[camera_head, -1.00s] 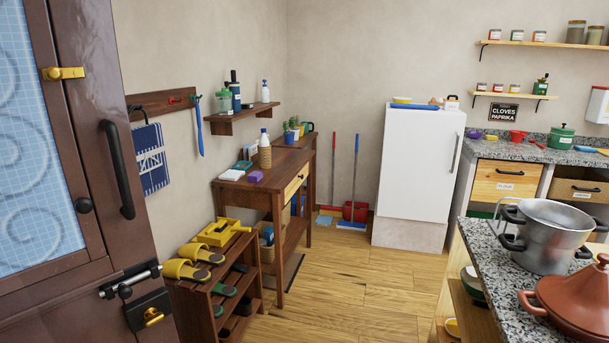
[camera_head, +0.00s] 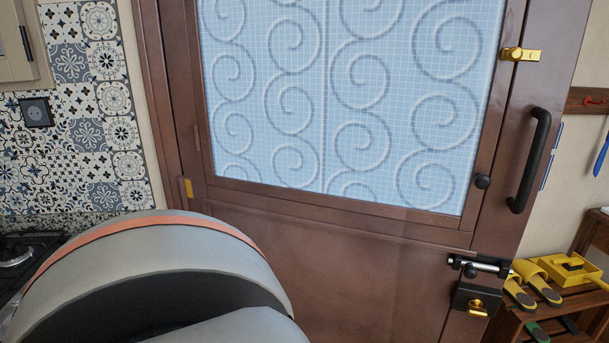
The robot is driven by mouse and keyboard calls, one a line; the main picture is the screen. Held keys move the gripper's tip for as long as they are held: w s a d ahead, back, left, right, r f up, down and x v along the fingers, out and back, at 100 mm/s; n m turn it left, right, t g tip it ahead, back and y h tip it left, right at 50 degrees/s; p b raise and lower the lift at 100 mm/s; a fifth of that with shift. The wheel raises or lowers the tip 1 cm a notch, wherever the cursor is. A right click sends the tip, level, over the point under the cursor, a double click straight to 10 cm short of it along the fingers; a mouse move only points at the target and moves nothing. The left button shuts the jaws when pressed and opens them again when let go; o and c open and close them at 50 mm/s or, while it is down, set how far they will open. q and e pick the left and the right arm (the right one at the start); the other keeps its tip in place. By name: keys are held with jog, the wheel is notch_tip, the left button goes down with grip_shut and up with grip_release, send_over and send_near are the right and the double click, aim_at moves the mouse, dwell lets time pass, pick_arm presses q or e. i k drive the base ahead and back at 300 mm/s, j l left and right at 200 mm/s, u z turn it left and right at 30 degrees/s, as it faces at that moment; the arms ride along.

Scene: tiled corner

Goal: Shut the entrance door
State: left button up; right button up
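The entrance door (camera_head: 330,265) is brown with a large blue glass pane (camera_head: 340,100) patterned with swirls. It fills the middle of the head view and stands ajar, its handle side out in front of the wall and shoe rack. A large grey rounded part of mine with an orange band covers the lower left. Neither gripper is in view.
A shoe rack (camera_head: 550,328) with yellow slippers (camera_head: 537,283) and a yellow tray (camera_head: 572,270) stands right of the door's free edge. Patterned tiles (camera_head: 90,100) and a black stove (camera_head: 25,250) are at the left, near the hinge side.

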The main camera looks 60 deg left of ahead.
aim_at(345, 276)
jog(key=u, duration=1.95)
